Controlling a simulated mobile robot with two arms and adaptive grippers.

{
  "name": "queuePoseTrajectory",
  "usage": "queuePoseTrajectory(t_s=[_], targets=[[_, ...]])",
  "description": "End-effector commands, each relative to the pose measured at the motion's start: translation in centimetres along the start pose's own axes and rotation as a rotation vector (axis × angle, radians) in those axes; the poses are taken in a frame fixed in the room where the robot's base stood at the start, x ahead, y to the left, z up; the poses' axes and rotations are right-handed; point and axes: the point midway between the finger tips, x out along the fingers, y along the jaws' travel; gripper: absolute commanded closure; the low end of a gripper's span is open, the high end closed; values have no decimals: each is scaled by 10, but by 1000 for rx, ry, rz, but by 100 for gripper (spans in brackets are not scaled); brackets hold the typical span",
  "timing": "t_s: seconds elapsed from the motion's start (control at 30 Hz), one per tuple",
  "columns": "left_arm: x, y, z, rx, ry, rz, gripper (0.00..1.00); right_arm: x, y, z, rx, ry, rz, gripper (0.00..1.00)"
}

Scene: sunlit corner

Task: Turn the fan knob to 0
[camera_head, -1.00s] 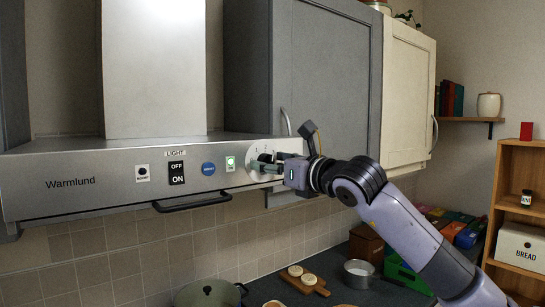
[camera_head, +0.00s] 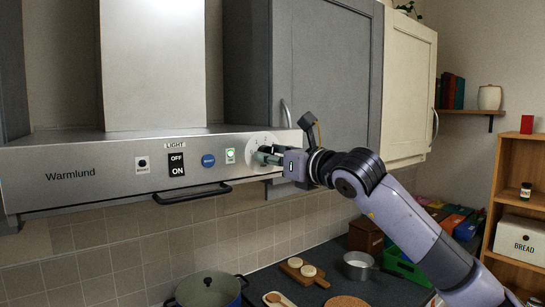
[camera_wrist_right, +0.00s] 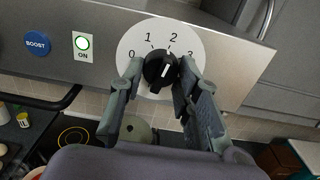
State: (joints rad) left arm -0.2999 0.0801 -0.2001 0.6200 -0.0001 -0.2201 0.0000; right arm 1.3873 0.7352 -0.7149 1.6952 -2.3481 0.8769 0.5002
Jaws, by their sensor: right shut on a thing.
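The fan knob (camera_wrist_right: 161,67) is black and sits on a white round dial (camera_wrist_right: 130,43) marked 0, 1, 2 and 3. Its white line tilts up to the right, about toward the 2. The dial (camera_head: 262,140) also shows in the head view, at the right end of the steel hood (camera_head: 110,180). My right gripper (camera_wrist_right: 160,78) is shut on the knob, with one finger at each side. In the head view my right gripper (camera_head: 266,157) covers most of the knob. My left gripper is not in view.
Left of the dial are a lit green ON indicator (camera_head: 230,156), a blue BOOST button (camera_head: 208,161) and a light switch (camera_head: 177,164). A black rail (camera_head: 192,194) runs along the hood front. A grey cabinet (camera_head: 325,75) stands close behind my right gripper. A pot (camera_head: 208,290) is below.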

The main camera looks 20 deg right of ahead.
Motion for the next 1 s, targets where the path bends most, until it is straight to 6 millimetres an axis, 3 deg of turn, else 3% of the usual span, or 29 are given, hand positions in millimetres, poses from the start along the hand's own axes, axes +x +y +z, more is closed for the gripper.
queuePoseTrajectory(t_s=[0.47, 1.0], targets=[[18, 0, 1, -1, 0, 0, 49, 0, -1, -2, -119, -2, -2, 98], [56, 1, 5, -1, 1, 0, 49, 0, -1, -1, -603, -3, -2, 98]])
